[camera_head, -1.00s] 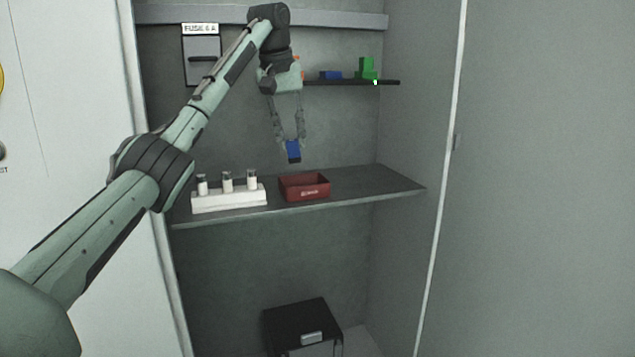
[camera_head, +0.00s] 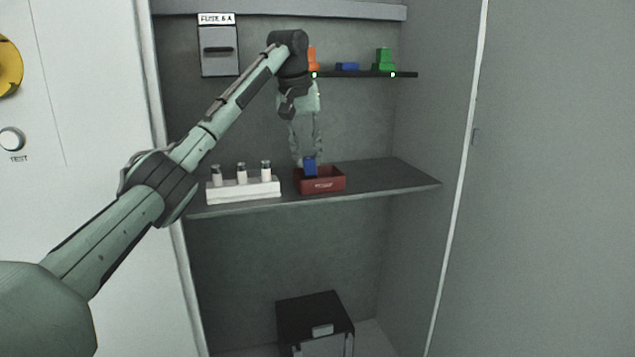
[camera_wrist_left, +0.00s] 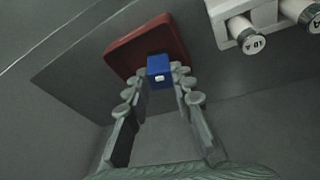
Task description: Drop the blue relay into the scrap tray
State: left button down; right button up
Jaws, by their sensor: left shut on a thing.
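My left gripper (camera_head: 309,160) is shut on the blue relay (camera_head: 310,167) and points down over the scrap tray. The relay also shows between the fingertips in the left wrist view (camera_wrist_left: 159,72). The scrap tray (camera_head: 322,186) is a small dark red open box on the shelf; it also shows behind the relay in the left wrist view (camera_wrist_left: 120,52). The relay's lower part overlaps the tray's opening in the head view. I cannot tell whether it touches the tray's floor. My right gripper is not in view.
A white fuse holder (camera_head: 243,190) with three fuses stands just left of the tray on the grey shelf (camera_head: 390,180). A rail above (camera_head: 405,75) bears an orange relay (camera_head: 313,60), a blue part (camera_head: 347,66) and a green relay (camera_head: 384,60). The shelf is free right of the tray.

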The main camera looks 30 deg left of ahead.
pick_arm(q)
jog(key=c, duration=1.2)
grip_release()
jog(key=v, duration=1.2)
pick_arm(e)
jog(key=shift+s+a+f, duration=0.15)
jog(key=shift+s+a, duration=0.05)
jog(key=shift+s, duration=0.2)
pick_arm(q)
jog(key=shift+s, duration=0.1)
